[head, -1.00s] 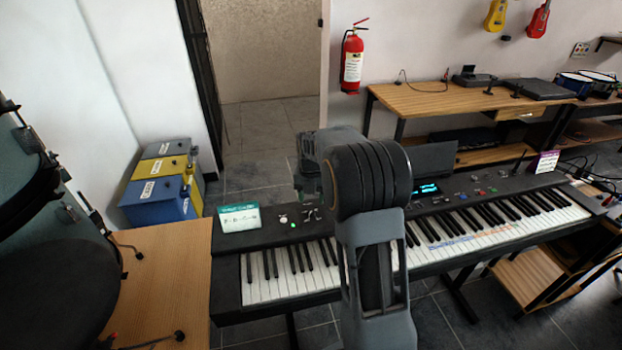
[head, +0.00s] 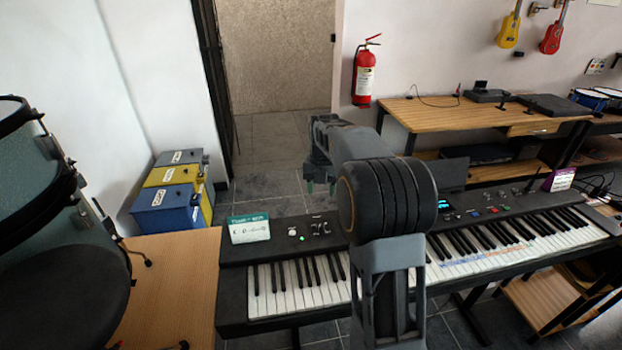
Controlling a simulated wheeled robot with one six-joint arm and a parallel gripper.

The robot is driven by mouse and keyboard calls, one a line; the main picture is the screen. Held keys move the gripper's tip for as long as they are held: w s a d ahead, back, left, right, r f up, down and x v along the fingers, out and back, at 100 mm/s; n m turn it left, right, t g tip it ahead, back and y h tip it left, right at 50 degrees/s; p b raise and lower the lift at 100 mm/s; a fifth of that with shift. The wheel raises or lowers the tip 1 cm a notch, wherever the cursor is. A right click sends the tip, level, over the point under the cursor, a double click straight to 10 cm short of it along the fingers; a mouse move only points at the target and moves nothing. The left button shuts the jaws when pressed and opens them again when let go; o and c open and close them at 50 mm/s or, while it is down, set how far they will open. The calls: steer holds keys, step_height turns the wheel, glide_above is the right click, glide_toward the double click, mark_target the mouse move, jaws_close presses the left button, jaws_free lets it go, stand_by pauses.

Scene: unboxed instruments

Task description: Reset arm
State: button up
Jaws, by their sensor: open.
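My gripper (head: 320,187) shows in the head view at the far end of my arm, left of the big ribbed joint. Its small greenish fingertips point down, spread apart with nothing seen between them. It hangs over or beyond the back edge of the keyboard (head: 236,297); the exact height is hard to tell. My folded arm hides the middle of the keyboard and part of its panel.
A teal-and-white card (head: 249,228) stands on the keyboard's left end and a purple card (head: 560,180) at its right. A wooden table (head: 172,275) and drums (head: 40,200) are at left.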

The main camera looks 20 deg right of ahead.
steer(key=s+a+m+t, duration=0.1)
steer(key=s+a+m, duration=0.2)
steer(key=s+m, duration=0.4)
steer(key=s+a+m+t, duration=0.1)
steer(key=s+a+m, duration=0.3)
steer(key=s+m, duration=0.3)
steer(key=s+a+m+t+p, duration=0.1)
steer(key=s+a+m, duration=0.2)
steer(key=s+m, duration=0.5)
steer(key=m, duration=0.7)
steer(key=shift+a+f, duration=0.15)
steer(key=shift+a, duration=0.2)
steer(key=shift+s+a+r+t, duration=0.1)
steer(key=shift+a+r+t, duration=0.05)
steer(key=shift+r+t, duration=0.15)
steer(key=shift+c, duration=0.2)
